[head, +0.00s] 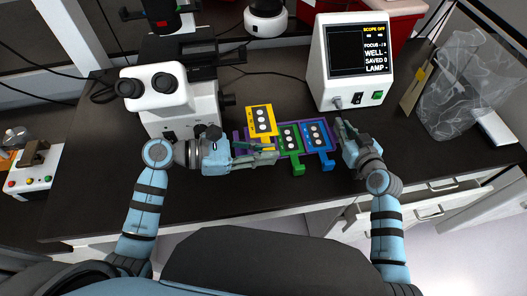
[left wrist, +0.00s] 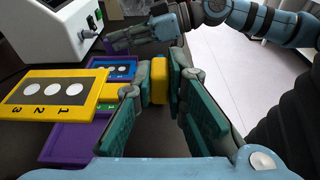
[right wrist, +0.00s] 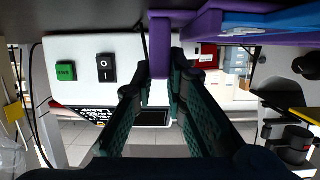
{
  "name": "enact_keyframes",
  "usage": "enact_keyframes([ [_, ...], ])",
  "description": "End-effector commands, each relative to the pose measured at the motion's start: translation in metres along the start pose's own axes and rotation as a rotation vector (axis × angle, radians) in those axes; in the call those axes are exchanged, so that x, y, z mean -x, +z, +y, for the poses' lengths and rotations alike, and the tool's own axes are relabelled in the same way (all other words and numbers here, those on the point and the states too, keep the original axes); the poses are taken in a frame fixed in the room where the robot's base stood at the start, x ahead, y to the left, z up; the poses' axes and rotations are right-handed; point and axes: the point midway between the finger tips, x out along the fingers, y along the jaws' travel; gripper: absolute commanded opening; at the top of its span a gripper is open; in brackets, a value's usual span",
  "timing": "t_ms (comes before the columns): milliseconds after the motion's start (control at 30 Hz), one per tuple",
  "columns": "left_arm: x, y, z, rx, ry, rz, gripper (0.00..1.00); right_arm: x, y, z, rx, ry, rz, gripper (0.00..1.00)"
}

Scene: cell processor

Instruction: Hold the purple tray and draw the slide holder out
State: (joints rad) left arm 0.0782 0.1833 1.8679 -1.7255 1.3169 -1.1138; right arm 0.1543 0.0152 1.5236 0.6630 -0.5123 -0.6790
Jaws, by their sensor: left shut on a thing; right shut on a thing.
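The purple tray (head: 237,137) lies on the dark bench and holds a green slide holder (head: 290,138) and a blue slide holder (head: 318,133). In the left wrist view the yellow holder (left wrist: 52,90) appears raised above the tray's bare purple floor (left wrist: 75,142). My left gripper (head: 272,153) is shut on the yellow holder's front tab (left wrist: 158,80). My right gripper (head: 341,126) is shut on the tray's right-end purple tab (right wrist: 160,45).
A white microscope (head: 180,105) stands behind my left gripper. A white control box with a screen (head: 352,62) stands close behind the tray's right end. A clear bag (head: 465,85) lies at the right. The bench's front edge is near the tray.

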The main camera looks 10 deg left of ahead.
Motion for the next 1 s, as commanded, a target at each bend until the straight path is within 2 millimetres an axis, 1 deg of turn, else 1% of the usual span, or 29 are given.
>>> enact_keyframes([
  [200,0.0,0.0,0.0,0.0,0.0,0.0,0.0,0.0,0.001,0.0,0.002,0.0,-0.001,0.0],
  [233,0.0,0.0,0.0,0.0,0.0,0.0,0.0,0.0,0.001,0.0,0.002,0.0,-0.001,0.16],
  [300,0.0,0.0,0.0,0.0,0.0,0.0,0.0,0.0,0.001,0.0,0.001,0.0,-0.001,0.27],
  [367,0.0,0.0,0.0,0.0,0.0,-0.001,0.0,0.0,0.0,0.0,0.001,0.0,-0.001,0.36],
  [667,0.0,0.0,0.0,0.0,0.0,-0.001,0.0,0.001,0.0,0.0,0.001,0.0,0.0,0.36],
  [767,0.0,0.0,0.0,0.0,0.0,-0.001,0.0,0.011,0.001,0.001,0.002,0.001,0.0,0.36],
  [867,0.0,0.0,0.0,0.0,0.0,-0.001,0.0,0.034,0.001,0.0,0.004,0.001,-0.001,0.36],
  [1000,0.0,0.0,0.0,0.0,0.0,-0.001,0.0,0.074,0.001,0.001,0.005,0.001,-0.002,0.36],
])
